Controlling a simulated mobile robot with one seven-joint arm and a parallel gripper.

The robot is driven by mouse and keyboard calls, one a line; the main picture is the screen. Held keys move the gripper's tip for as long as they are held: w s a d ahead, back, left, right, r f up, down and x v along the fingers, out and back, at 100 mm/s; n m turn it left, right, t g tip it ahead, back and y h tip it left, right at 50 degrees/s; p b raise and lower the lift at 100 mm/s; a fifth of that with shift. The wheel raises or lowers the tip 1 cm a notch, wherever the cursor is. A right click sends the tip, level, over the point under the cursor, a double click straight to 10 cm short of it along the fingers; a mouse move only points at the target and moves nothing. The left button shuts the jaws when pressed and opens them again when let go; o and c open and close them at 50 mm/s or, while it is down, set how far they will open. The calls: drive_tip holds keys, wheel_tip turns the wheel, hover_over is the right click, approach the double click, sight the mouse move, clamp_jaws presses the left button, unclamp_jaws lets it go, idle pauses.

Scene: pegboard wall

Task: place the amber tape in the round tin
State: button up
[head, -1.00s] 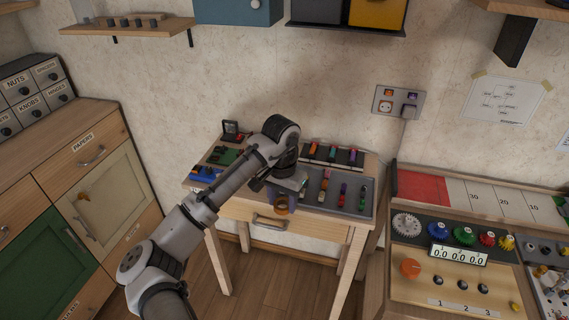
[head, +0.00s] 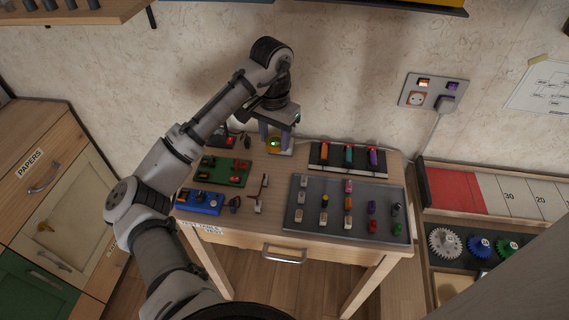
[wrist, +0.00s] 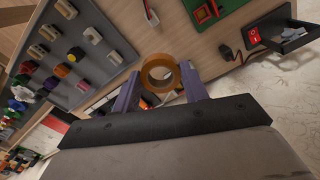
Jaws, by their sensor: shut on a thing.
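The amber tape (wrist: 147,80) is a ring, held between the two purple-grey fingers of my gripper (wrist: 160,84) in the wrist view. In the head view my gripper (head: 275,138) hangs over the back of the small wooden table, with the tape (head: 270,149) low between its fingers. A small green glow shows through or just behind the ring. I cannot tell whether the tape touches anything below it. I cannot make out a round tin in either view.
The wooden table (head: 265,215) holds a grey tray (head: 296,232) of small parts, a black rack (head: 318,168), a green board (head: 217,180) and a blue block (head: 191,207). A wall socket (head: 416,98) is behind at right. A drawer cabinet stands at left.

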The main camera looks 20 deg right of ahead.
sight(275, 170)
drive_tip(key=f, duration=0.6)
drive_tip(key=f+p, duration=0.1)
drive_tip(key=f, duration=0.3)
drive_tip(key=shift+w, duration=0.4)
drive_tip(key=o, duration=1)
drive_tip(key=shift+c, duration=0.2)
